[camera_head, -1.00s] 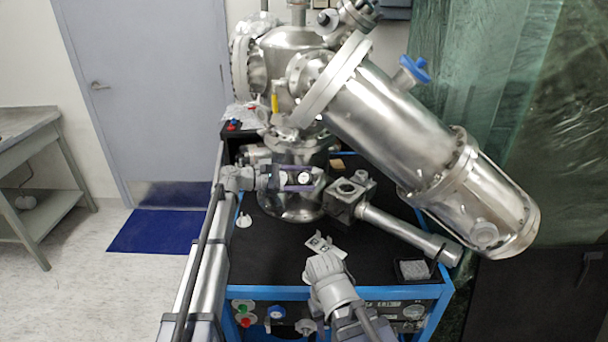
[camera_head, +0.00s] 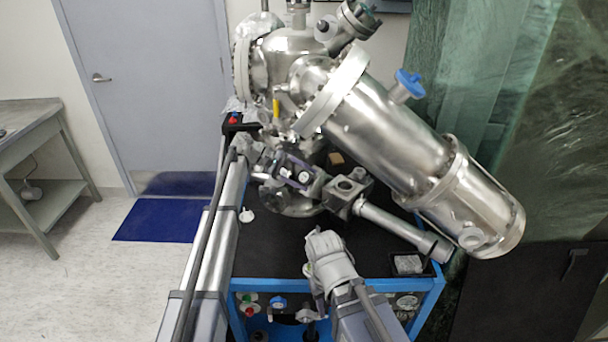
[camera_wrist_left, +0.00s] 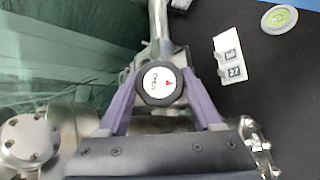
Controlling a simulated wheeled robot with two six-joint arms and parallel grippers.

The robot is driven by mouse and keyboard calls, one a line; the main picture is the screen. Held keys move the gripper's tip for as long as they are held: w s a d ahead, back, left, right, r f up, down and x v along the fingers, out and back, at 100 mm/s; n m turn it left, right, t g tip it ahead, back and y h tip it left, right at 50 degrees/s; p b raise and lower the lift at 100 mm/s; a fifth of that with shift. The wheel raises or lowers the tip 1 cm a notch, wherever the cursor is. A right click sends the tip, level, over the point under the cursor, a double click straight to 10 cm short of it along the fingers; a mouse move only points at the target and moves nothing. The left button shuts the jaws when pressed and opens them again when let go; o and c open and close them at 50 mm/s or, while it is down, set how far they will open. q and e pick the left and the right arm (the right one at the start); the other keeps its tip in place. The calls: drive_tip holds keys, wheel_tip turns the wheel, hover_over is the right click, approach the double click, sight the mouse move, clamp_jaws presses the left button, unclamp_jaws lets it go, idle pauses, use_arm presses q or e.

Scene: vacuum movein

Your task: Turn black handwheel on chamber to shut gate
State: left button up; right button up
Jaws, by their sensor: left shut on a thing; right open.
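In the head view my left gripper (camera_head: 318,182) reaches in from the left, tilted down to the right, beside the metal gate valve block (camera_head: 347,190). The handwheel is hidden or not distinct there. The steel chamber (camera_head: 295,60) stands behind. My right gripper (camera_head: 325,250) is lower, over the front of the bench, apart from the handwheel; its fingers are hard to make out.
A metal tube (camera_head: 400,227) runs from the block to the right. A large steel cylinder (camera_head: 400,140) slopes overhead. The black bench top (camera_head: 265,245) is mostly clear in front. A white marked card (camera_wrist_left: 230,58) lies near the handwheel in the wrist view.

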idle(0.6)
use_arm(q)
drive_tip(key=o, duration=1.4)
drive_tip(key=shift+c, duration=0.2)
